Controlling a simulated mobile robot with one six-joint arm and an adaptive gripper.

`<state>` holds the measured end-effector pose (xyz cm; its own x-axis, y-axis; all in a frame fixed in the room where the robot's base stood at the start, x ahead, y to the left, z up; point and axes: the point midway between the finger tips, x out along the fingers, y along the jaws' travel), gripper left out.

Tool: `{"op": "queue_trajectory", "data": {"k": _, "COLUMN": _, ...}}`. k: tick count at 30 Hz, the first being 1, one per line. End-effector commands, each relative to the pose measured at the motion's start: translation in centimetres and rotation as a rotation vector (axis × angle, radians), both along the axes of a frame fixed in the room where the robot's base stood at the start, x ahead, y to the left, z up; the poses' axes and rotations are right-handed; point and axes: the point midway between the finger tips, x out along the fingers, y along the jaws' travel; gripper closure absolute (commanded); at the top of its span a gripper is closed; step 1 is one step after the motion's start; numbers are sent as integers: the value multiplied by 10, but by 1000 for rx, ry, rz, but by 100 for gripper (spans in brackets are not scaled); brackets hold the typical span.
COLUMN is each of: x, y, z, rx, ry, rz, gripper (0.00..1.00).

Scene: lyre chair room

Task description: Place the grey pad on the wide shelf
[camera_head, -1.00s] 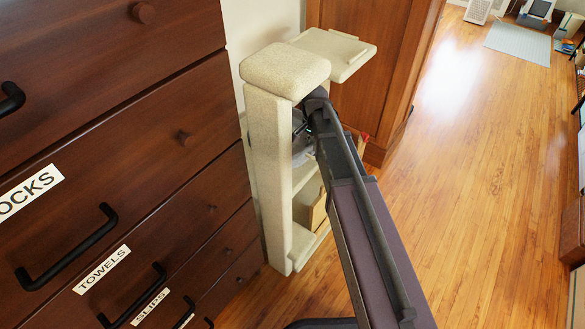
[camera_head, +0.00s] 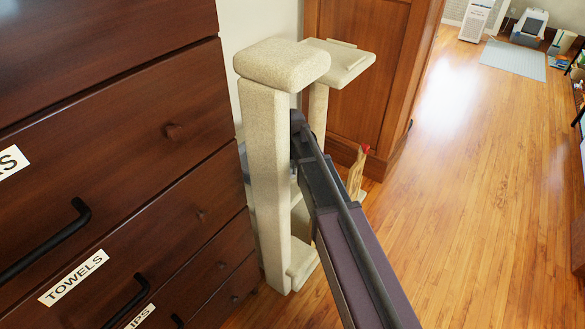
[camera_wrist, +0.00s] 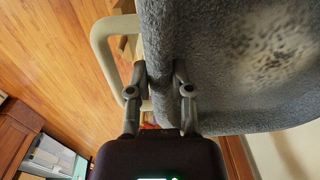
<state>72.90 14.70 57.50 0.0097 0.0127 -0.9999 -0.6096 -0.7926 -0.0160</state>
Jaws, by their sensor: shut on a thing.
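The grey pad (camera_wrist: 235,65) is a thick, fuzzy slab with a pale mottled patch. It fills the upper right of the wrist view. My gripper (camera_wrist: 159,72) is shut on its near edge, with one finger on each side. In the head view, my arm reaches in behind the front post of a cream carpeted cat tree (camera_head: 264,180), which hides my gripper and most of the pad. The tree has a thick top block (camera_head: 283,62), a flat upper platform (camera_head: 342,62) and lower tiers (camera_head: 303,255). I cannot tell which tier is the wide shelf.
A dark wooden drawer unit (camera_head: 120,130) with black handles stands close on the left. A brown wooden cabinet (camera_head: 362,75) stands behind the tree. A wooden piece with a red tip (camera_head: 357,172) is right of my arm. The wooden floor (camera_head: 470,190) at right is clear.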

Motion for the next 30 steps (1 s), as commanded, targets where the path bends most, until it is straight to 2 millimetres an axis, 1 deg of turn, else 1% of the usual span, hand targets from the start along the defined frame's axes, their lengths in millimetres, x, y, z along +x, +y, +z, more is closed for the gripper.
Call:
{"op": "queue_trajectory", "data": {"k": 5, "x": 0, "y": -1, "z": -3, "rx": 0, "ry": 0, "rz": -1, "gripper": 100}}
{"op": "queue_trajectory", "data": {"k": 11, "x": 0, "y": -1, "z": -12, "rx": 0, "ry": 0, "rz": -2, "gripper": 100}}
{"op": "queue_trajectory", "data": {"k": 24, "x": 0, "y": -2, "z": -47, "rx": 0, "ry": 0, "rz": -3, "gripper": 100}}
{"op": "queue_trajectory", "data": {"k": 30, "x": 0, "y": -3, "z": -61, "rx": 0, "ry": 0, "rz": -3, "gripper": 100}}
